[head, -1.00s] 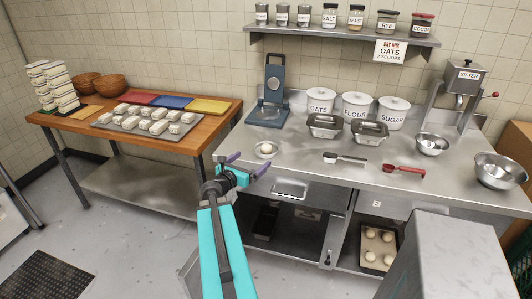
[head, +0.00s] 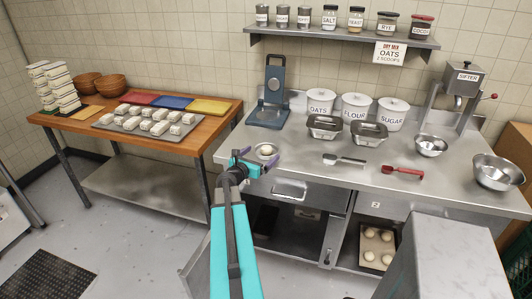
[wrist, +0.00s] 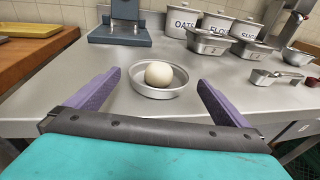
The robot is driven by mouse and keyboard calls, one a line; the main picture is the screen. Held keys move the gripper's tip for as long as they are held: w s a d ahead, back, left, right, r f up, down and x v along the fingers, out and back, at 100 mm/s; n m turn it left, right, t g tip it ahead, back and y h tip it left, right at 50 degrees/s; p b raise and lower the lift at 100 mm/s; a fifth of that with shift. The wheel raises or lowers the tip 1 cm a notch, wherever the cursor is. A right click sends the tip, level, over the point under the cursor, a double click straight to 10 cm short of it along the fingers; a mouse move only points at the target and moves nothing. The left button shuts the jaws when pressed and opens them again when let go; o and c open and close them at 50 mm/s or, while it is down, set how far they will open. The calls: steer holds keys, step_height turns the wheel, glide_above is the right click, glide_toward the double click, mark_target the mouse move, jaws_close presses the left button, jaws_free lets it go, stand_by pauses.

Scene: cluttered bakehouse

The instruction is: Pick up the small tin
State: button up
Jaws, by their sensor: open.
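The small tin is a shallow round metal dish (wrist: 157,93) near the front left edge of the steel counter. A pale dough ball (wrist: 159,74) sits in it. The tin also shows in the head view (head: 256,148), partly behind my gripper. My gripper (wrist: 159,80) is open and empty. Its two purple fingers point toward the tin, one to the left and one to the right of it in the wrist view. The tin lies just beyond the gripper body, and I see no finger touching it.
A blue press (head: 270,95) stands behind the tin. White canisters (head: 356,106) and loaf tins (head: 325,126) stand to the right, with a scoop (head: 344,160) in front. A wooden table (head: 196,147) with a tray of dough is at the left. Counter around the tin is clear.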

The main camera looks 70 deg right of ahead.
mark_target(268, 149)
steer(key=shift+d, duration=0.3)
steer(key=shift+d, duration=0.1)
steer(key=shift+p+x, duration=1.25)
steer(key=shift+x, duration=1.3)
steer(key=shift+f, duration=0.15)
steer(key=c, duration=1)
steer(key=shift+r+b, duration=0.8)
steer(key=shift+r, duration=4.2)
